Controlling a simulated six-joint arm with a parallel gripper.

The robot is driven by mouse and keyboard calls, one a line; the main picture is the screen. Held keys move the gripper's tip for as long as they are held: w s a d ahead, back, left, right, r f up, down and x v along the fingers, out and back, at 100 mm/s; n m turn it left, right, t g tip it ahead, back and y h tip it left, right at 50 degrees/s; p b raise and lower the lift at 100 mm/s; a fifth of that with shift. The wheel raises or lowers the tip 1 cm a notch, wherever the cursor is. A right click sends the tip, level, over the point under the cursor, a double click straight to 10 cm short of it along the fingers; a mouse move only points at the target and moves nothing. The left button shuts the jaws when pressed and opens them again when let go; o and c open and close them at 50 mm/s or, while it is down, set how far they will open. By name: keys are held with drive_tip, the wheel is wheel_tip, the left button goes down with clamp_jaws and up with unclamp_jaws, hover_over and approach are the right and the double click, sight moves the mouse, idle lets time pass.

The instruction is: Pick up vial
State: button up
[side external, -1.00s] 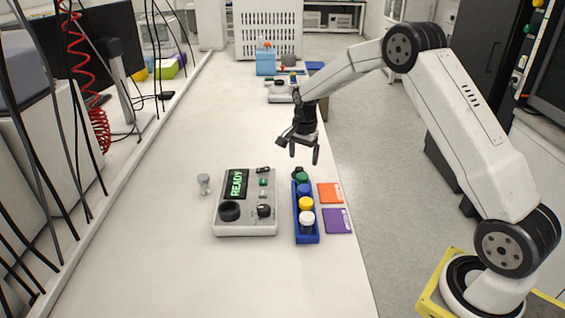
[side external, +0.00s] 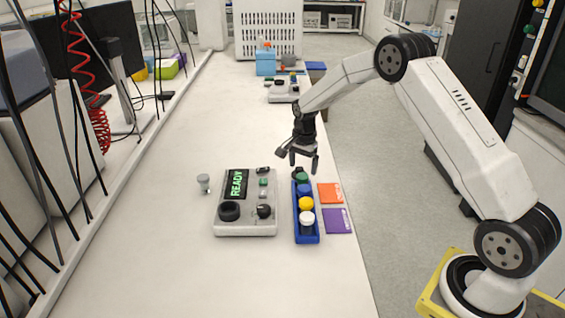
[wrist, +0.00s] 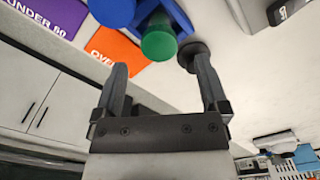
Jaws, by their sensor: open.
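A blue rack (side external: 313,238) holds a row of capped vials: a green-capped vial (side external: 301,176) at the far end, then a blue-capped vial (side external: 304,190), a yellow-capped vial (side external: 306,203) and a white-capped vial (side external: 307,217) nearest. My gripper (side external: 303,165) is open and empty, just above the far end of the rack. In the wrist view, the green cap (wrist: 158,46) shows between and beyond the open fingers, with a blue cap (wrist: 112,10) to its left. A dark disc (wrist: 190,54) overlaps the right fingertip; I cannot tell what it is. The vial bodies are mostly hidden.
A grey reactor (side external: 245,229) with a "READY" screen stands left of the rack. A small clear item (side external: 204,184) stands farther left. Orange (side external: 330,193) and purple (side external: 337,220) cards lie right of the rack near the table edge. The table's front is clear.

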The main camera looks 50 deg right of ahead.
sight(302, 176)
drive_tip(key=shift+a+f, duration=0.1)
drive_tip(key=shift+f, duration=2.1)
clamp_jaws()
